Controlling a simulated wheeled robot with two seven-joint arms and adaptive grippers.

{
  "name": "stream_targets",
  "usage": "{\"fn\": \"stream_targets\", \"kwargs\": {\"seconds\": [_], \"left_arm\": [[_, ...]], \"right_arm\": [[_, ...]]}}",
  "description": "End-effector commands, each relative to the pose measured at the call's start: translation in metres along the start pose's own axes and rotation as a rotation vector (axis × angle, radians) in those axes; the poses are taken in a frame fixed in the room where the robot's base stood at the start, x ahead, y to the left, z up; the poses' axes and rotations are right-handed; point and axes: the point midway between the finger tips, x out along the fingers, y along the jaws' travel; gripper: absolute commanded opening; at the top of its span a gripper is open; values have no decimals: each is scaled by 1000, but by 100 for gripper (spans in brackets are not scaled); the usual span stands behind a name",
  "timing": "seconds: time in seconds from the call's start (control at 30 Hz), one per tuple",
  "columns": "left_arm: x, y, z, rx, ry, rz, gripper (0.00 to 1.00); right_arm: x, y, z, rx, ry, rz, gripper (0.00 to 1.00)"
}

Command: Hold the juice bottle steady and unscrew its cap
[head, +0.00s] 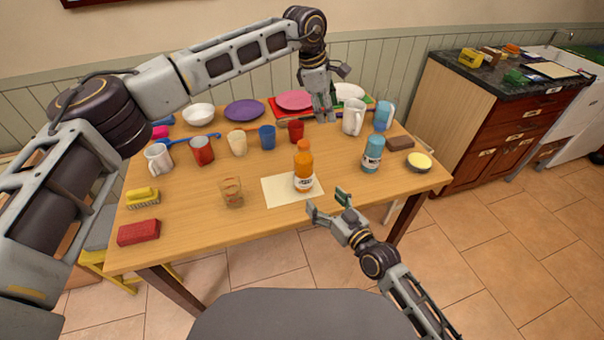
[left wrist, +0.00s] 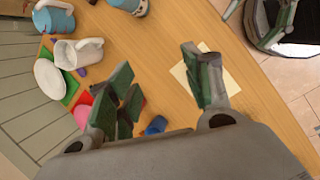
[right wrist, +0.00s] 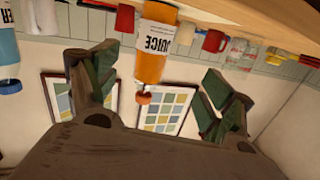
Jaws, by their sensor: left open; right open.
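The juice bottle (head: 303,172) stands upright on a pale paper sheet (head: 275,190) at the table's middle front. It is orange with a white label, and its orange cap (head: 303,146) is on. In the right wrist view the bottle (right wrist: 153,45) appears upside down between the fingers, with the cap (right wrist: 144,98) lowest. My right gripper (head: 327,203) is open and empty, in front of the bottle and slightly right, apart from it. My left gripper (head: 322,115) is open and empty over the far side, beside the white pitcher. The left wrist view does not clearly show the bottle.
A blue bottle (head: 372,155) stands right of the juice bottle, and a glass (head: 231,192) stands to its left. Several cups stand behind it. The white pitcher (head: 353,117) and plates are at the back. Bare table lies between the juice and blue bottles.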

Motion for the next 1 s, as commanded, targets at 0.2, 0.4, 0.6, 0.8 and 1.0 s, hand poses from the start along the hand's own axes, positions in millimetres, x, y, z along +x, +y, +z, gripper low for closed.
{"fn": "stream_targets", "kwargs": {"seconds": [0.2, 0.4, 0.6, 0.8, 1.0], "left_arm": [[-4, -22, -38, 114, 168, -108, 51], [-12, -42, -56, 214, 238, -219, 51], [-12, -43, -57, 274, 236, -233, 51], [-12, -43, -57, 277, 234, -232, 51], [-12, -43, -57, 277, 233, -231, 51]], "right_arm": [[0, 3, -12, -23, 52, 16, 82], [-1, 6, -19, -51, 85, 28, 82], [-1, 6, -20, -67, 87, 29, 82], [-1, 6, -19, -68, 86, 29, 82], [0, 6, -19, -68, 86, 29, 82]]}}
